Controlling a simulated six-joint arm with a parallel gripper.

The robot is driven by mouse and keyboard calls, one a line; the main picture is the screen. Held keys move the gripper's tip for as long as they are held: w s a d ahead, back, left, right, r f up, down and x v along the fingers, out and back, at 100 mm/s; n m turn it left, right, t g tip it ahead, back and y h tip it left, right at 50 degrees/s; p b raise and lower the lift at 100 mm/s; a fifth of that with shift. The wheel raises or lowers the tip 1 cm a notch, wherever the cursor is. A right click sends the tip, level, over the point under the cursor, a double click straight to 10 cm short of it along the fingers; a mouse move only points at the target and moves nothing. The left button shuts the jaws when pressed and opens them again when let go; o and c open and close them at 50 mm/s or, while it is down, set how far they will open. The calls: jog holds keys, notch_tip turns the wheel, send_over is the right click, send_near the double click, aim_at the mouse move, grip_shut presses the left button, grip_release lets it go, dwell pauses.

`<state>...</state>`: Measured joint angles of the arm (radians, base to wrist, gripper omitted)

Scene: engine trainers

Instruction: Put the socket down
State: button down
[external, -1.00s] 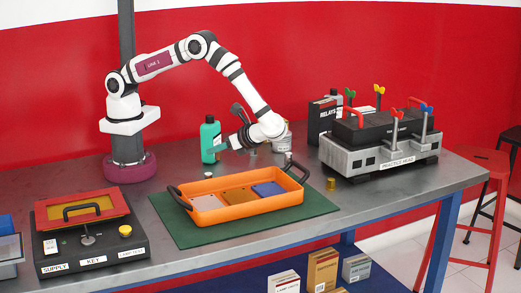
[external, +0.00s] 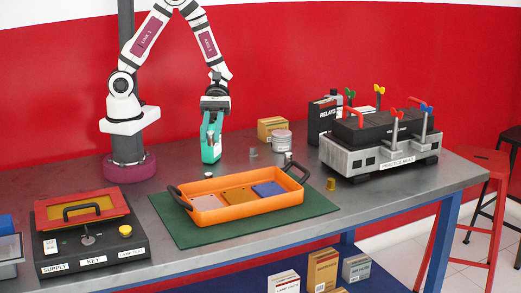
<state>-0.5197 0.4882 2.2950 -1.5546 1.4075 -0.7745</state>
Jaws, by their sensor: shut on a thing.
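The held piece appears to be above the bench top. Other small socket-like pieces stand on the bench: a grey one (external: 253,153), a silver one (external: 288,157) behind the tray, and a brass one (external: 331,184).
An orange tray (external: 238,210) with coloured blocks lies on a green mat (external: 310,204). A tan box (external: 272,130) and a round tin (external: 283,141) stand behind it. The grey engine trainer (external: 350,158) is at right, the key panel (external: 90,245) at front left.

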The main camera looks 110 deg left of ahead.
aim_at(212, 145)
notch_tip(212, 145, down, 3)
jog(key=shift+a+f, duration=0.1)
jog(key=shift+a, duration=0.05)
jog(key=w+a+f, duration=0.1)
jog(key=a+f, duration=0.1)
jog(key=a, duration=0.1)
jog(key=w+a+f, duration=0.1)
jog(key=a+f, duration=0.1)
jog(key=a, duration=0.2)
jog(key=w+a+f, duration=0.2)
jog(key=a+f, duration=0.1)
jog(key=shift+a, duration=0.25)
notch_tip(212, 145, down, 3)
jog(key=shift+f, duration=0.45)
jog(key=c, duration=0.7)
grip_release()
jog(key=shift+f, duration=0.1)
